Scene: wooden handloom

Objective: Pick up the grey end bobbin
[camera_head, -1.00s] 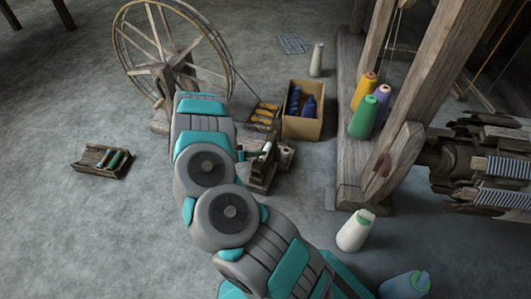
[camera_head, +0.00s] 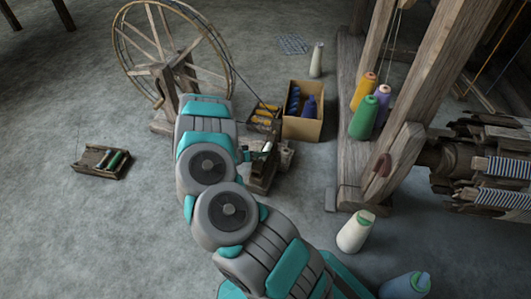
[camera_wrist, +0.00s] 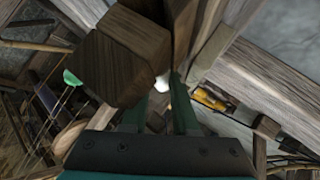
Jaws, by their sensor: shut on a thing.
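My gripper (camera_wrist: 160,98) shows in the wrist view with its two dark green fingers around a small pale piece (camera_wrist: 162,82), which I take to be the grey end bobbin. The jaws are shut on it. A brown wooden block in front of the fingers hides most of it. In the head view my arm covers much of the wooden winding stand, and a small pale bobbin (camera_head: 266,148) shows beside my fingertips (camera_head: 247,155). I cannot tell from the head view whether it is the same piece.
A spinning wheel (camera_head: 158,70) stands behind my arm. A cardboard box (camera_head: 303,128) with blue spools is right of the stand. A small tray (camera_head: 122,171) lies left. Yarn cones (camera_head: 362,118) stand by the loom frame (camera_head: 398,160). A white cone (camera_head: 355,231) is in front.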

